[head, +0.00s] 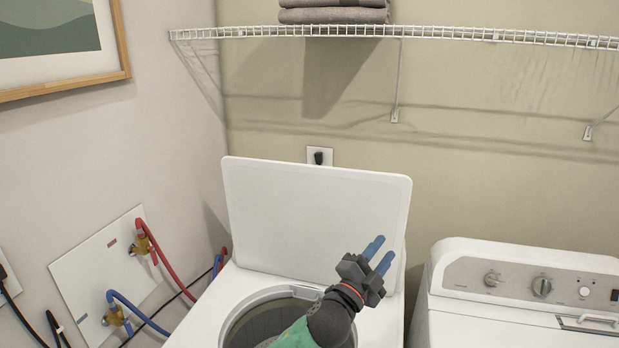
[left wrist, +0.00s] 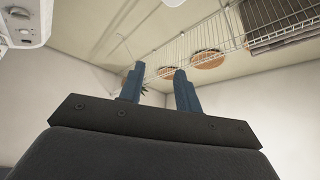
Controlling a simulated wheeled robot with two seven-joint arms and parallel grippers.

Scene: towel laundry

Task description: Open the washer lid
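The washer lid (head: 290,215) is a white panel standing raised and nearly upright at the back of the white washer (head: 215,310). The round drum opening (head: 262,308) shows below it. My left gripper (head: 382,254) is in front of the lid's lower right part, its blue fingers pointing up and right. The fingers are apart with nothing between them. In the left wrist view the gripper (left wrist: 159,88) also shows open and empty. I cannot tell whether it touches the lid. My right gripper is not in view.
A second white machine (head: 530,290) with knobs stands to the right. A wire shelf (head: 440,34) with folded grey towels (head: 333,14) hangs above. Red (head: 175,272) and blue (head: 135,312) hoses run at the left wall. A framed picture (head: 55,45) hangs there.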

